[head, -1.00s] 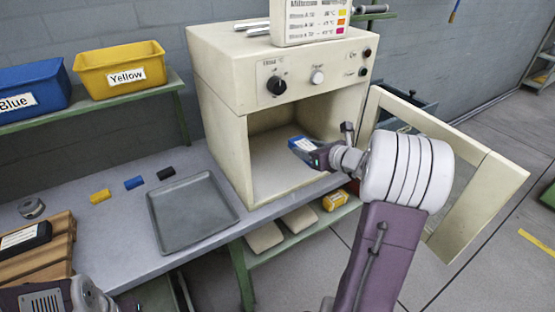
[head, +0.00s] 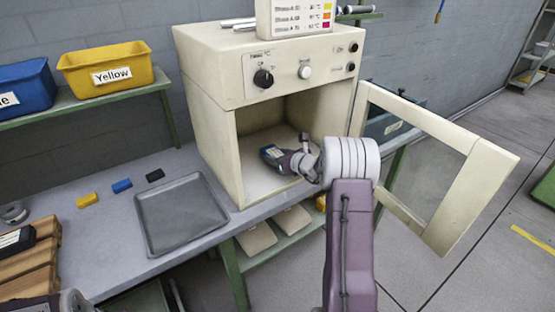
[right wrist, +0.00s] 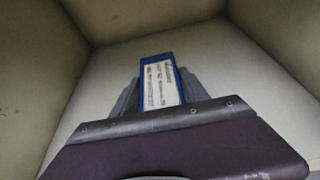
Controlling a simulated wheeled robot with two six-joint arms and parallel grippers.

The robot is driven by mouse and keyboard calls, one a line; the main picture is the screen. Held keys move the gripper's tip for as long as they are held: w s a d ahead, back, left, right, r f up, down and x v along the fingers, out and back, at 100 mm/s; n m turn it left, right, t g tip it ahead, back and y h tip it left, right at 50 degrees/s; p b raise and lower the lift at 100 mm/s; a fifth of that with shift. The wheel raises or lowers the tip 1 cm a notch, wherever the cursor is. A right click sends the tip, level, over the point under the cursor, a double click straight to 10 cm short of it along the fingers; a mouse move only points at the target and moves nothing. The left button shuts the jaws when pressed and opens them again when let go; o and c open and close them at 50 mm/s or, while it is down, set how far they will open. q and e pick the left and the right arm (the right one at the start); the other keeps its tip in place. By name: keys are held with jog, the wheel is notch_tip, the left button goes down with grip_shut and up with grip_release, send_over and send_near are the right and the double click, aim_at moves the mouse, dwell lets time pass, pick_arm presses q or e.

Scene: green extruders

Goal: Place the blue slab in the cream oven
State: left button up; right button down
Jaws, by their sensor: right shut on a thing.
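The cream oven (head: 213,134) stands on the bench with its door (head: 462,205) swung open to the right. My right gripper (head: 272,154) reaches through the opening and is shut on the blue slab (right wrist: 170,62). In the right wrist view the slab has a white printed label and sticks out beyond the jaws, with oven walls around it. I cannot tell whether the slab touches the oven floor (head: 258,183). In the head view the slab is mostly hidden by the gripper. At the lower left is part of my left arm; its fingertips are not in view.
A grey tray (head: 181,240) lies on the bench left of the oven. Blue (head: 30,88) and yellow (head: 135,78) bins stand on a shelf. The open door is close right of my right arm.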

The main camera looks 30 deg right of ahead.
jog(key=c, duration=0.6)
grip_release()
jog(key=shift+f, duration=0.2)
jog(key=shift+r, duration=0.25)
jog(key=shift+s+d, duration=0.1)
jog(key=shift+s, duration=0.3)
jog(key=p+v, duration=0.1)
jog(key=v, duration=1)
jog(key=shift+s, duration=0.15)
